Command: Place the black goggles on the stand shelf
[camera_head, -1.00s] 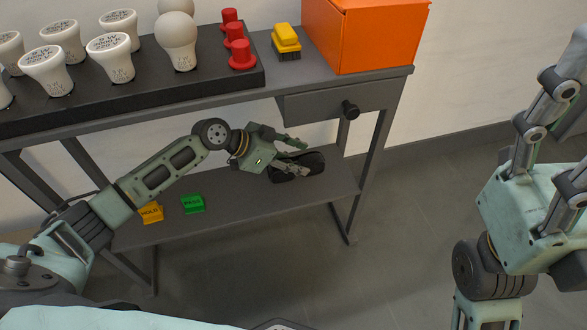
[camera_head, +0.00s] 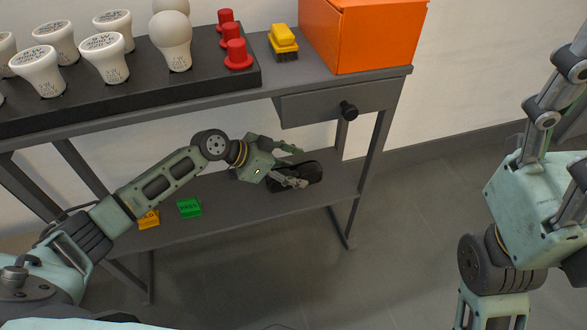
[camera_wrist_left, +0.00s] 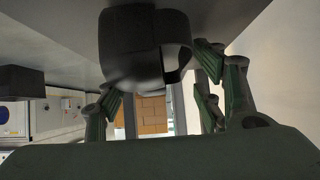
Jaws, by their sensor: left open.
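The black goggles (camera_head: 312,176) rest on the grey lower shelf (camera_head: 240,217) of the stand, near its right end. My left gripper (camera_head: 299,168) is open, with its fingers around the goggles and partly hiding them. In the left wrist view the dark goggles (camera_wrist_left: 145,45) sit ahead of the gripper (camera_wrist_left: 165,100), between its spread fingers; I cannot tell whether a finger touches them.
A green block (camera_head: 190,207) and a yellow block (camera_head: 149,219) lie farther left on the shelf. Above are a drawer with a black knob (camera_head: 348,110), an orange box (camera_head: 375,35), a yellow brush (camera_head: 283,40), red caps (camera_head: 238,55) and a bulb rack (camera_head: 130,101).

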